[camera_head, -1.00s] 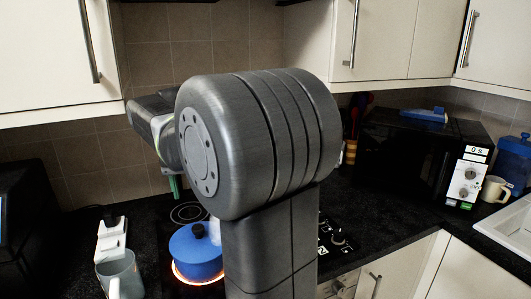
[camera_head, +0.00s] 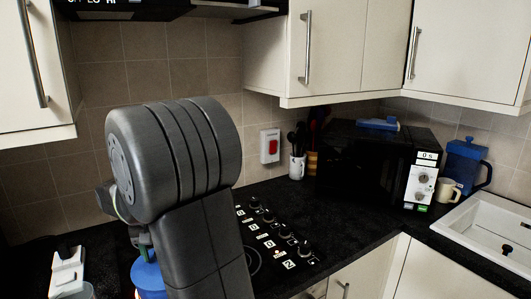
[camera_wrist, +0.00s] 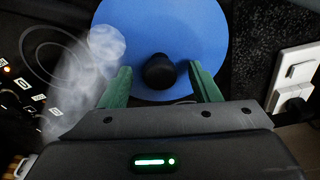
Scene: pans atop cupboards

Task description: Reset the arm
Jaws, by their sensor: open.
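My gripper (camera_wrist: 160,74) is open, its two green fingers spread apart in the wrist view. A blue pot lid (camera_wrist: 190,30) with a black knob lies in front of it. The knob shows between the fingertips, with gaps on both sides; I cannot tell how far beyond the tips it is. In the head view the blue pot (camera_head: 148,276) is at the bottom left, mostly hidden behind my arm. Most of my gripper is hidden there too, with a bit of green finger just above the pot.
The hob knobs (camera_head: 268,232) are right of my arm. A black microwave (camera_head: 350,165) stands on the counter, with a mug (camera_head: 448,189), blue jug (camera_head: 466,165) and sink (camera_head: 490,235) farther right. Wall cupboards (camera_head: 345,45) hang above. A pale, see-through wisp (camera_wrist: 85,75) shows beside the lid.

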